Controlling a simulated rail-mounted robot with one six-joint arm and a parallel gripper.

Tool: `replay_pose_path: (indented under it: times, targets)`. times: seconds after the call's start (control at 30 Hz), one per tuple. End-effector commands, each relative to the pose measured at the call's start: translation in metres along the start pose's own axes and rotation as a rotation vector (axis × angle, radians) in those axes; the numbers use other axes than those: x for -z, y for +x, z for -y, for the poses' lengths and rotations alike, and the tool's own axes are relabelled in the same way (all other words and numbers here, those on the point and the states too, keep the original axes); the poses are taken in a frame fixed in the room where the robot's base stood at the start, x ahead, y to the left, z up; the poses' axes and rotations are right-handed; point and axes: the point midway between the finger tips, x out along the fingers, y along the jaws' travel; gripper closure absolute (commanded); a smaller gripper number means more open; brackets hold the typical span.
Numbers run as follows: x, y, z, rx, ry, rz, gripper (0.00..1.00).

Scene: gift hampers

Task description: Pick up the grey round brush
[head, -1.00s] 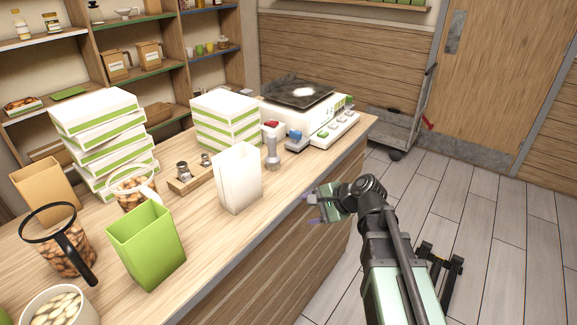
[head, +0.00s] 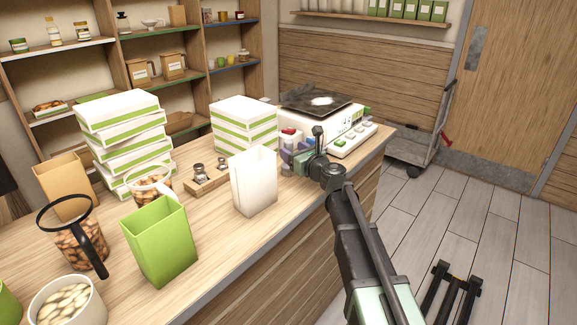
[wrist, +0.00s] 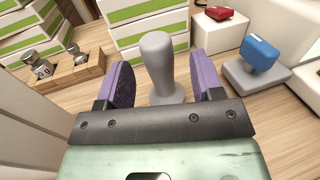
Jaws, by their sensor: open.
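The grey round brush (wrist: 160,62) stands upright on the counter in the wrist view, a smooth grey piece with a rounded top and a wider foot. My gripper (wrist: 163,88) is open, with one purple finger on each side of the brush. The fingers look apart from it, with space on both sides, and the brush's foot shows just beyond the gripper body. In the head view my gripper (head: 296,160) is at the counter's far right part, right of the white bag, and it hides the brush there.
A blue-topped grey block (wrist: 262,54) and a red-topped white block (wrist: 220,14) stand right of the brush. Also on the counter are a white bag (head: 254,183), stacked boxes (head: 245,128), a wooden tray with small metal pieces (head: 213,184) and a scale (head: 318,104).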

Motion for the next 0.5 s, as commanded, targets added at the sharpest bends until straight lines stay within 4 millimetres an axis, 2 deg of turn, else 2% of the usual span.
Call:
replay_pose_path:
  times: [0.1,0.23,0.43,0.47,0.5]
  targets:
    - [-0.004,0.024,0.001,-0.003,-0.001,0.0,0.39]
    - [-0.003,0.045,0.001,-0.002,-0.001,0.0,0.39]
    - [-0.003,0.046,-0.001,-0.001,-0.001,0.0,0.39]
    - [-0.003,0.046,-0.001,-0.001,-0.001,0.0,0.41]
    - [-0.003,0.046,-0.001,-0.001,-0.001,0.0,0.47]
